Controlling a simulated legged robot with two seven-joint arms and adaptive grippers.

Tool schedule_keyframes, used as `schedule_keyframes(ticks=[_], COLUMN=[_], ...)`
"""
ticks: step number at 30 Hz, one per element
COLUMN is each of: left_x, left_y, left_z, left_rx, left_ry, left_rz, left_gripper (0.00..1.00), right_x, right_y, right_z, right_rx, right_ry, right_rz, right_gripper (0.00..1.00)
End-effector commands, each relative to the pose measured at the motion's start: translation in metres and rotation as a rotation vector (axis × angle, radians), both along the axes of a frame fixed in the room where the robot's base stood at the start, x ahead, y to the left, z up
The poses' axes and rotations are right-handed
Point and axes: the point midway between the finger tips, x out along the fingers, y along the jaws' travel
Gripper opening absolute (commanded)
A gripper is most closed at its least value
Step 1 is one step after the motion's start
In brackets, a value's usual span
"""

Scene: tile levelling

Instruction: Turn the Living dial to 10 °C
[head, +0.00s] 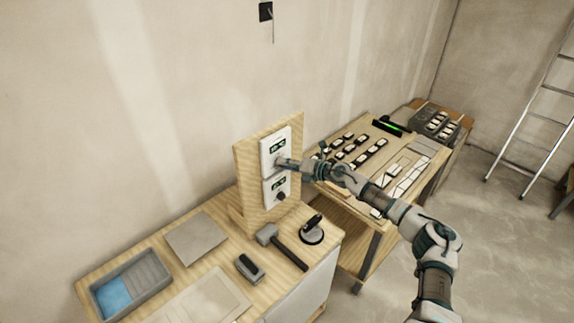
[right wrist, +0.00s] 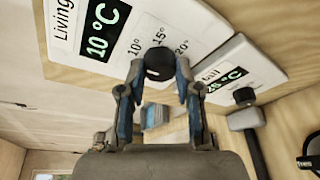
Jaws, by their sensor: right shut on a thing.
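The Living thermostat (head: 270,147) is the upper white panel on an upright wooden board (head: 246,172). In the right wrist view its label reads "Living" and its display (right wrist: 100,28) reads 10 °C. Its round black dial (right wrist: 159,62) sits beside printed marks of 10°, 15° and 20°. My right gripper (right wrist: 160,76) is shut on this dial, with one finger on each side. In the head view the right gripper (head: 286,163) reaches the panel and hides the dial. My left gripper is not in view.
A second thermostat (head: 269,190) with its own black knob (right wrist: 244,96) is just below. On the bench stand a mallet (head: 268,234), a suction cup (head: 312,236) and a grey tray (head: 158,273). A table of tile pieces (head: 345,131) is at the right.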

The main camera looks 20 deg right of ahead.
Motion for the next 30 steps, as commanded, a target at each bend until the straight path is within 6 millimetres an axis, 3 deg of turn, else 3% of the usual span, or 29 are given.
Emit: schedule_keyframes(ticks=[3,4,6,19,30], left_x=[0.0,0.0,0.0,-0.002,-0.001], left_y=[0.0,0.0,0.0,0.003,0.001], left_z=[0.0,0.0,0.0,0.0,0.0], left_rx=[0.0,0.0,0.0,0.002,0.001], left_ry=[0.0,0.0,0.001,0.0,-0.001], left_rz=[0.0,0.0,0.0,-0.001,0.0], left_gripper=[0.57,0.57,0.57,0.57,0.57], right_x=[0.0,0.0,0.0,-0.01,-0.071], right_y=[-0.001,-0.001,-0.001,-0.007,-0.051], right_z=[-0.001,-0.001,-0.001,0.002,0.015], right_rx=[-0.001,-0.001,-0.001,0.0,0.0], right_ry=[0.001,0.001,0.001,0.0,0.006], right_rz=[-0.002,-0.002,-0.002,-0.001,0.0], right_gripper=[0.0,0.41,0.58,0.59,0.59])
